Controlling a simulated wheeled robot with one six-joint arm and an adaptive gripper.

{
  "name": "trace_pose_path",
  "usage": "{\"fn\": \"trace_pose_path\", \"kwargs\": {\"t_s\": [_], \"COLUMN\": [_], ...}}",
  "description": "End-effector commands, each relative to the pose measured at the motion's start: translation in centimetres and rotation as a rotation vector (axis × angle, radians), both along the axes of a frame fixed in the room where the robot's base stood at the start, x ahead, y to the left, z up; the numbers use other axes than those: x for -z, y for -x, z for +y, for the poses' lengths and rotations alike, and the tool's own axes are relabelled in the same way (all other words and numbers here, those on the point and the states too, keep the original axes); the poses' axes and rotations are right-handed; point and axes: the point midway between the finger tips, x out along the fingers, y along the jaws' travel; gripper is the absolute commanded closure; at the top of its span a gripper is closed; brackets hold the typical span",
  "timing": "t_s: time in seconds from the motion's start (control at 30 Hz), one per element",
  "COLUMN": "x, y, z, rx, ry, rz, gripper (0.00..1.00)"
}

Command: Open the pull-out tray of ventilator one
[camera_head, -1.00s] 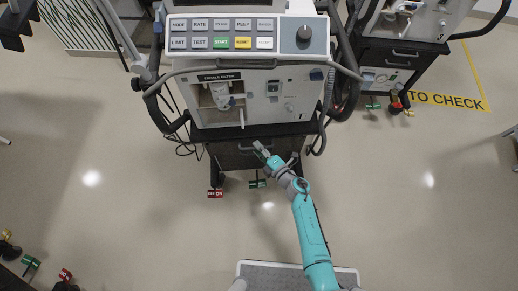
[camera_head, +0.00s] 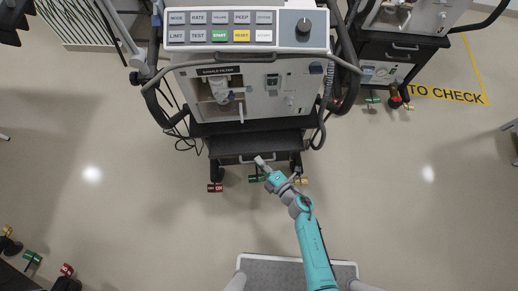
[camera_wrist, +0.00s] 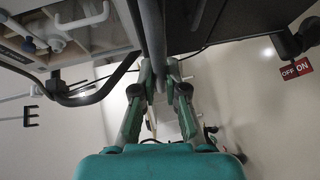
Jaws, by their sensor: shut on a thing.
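Ventilator one (camera_head: 250,100) stands at the top centre of the head view, with a button panel and a knob on its upper front. Its dark pull-out tray (camera_head: 250,147) juts out below the body toward me. The tray's handle (camera_head: 240,160) is a thin bar along the front. My gripper (camera_head: 262,163) is at the right part of this handle. In the wrist view my gripper (camera_wrist: 159,75) has its fingers closed around a grey bar (camera_wrist: 152,30), the handle. The tray's inside is not clearly visible.
Red and green caster pedals (camera_head: 215,188) sit on the floor by the ventilator's feet. A second ventilator (camera_head: 400,45) stands at the upper right, beside yellow floor marking (camera_head: 445,96). Hoses hang at both sides of ventilator one. The floor between my base and the ventilator is clear.

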Motion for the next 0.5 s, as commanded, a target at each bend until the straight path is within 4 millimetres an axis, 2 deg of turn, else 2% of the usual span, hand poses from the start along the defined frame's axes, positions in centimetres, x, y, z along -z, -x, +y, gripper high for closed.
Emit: {"fn": "trace_pose_path", "kwargs": {"t_s": [0.03,0.2,0.33,0.5], "x": [0.2,0.1,0.1,0.1], "y": [1.5,5.1,7.2,8.8], "z": [-0.3,-0.9,-1.3,-1.6], "rx": [0.001,0.001,0.001,0.001], "ry": [0.001,0.001,0.001,0.002], "rz": [0.004,0.004,0.004,0.003], "gripper": [1.0,1.0,1.0,1.0]}}
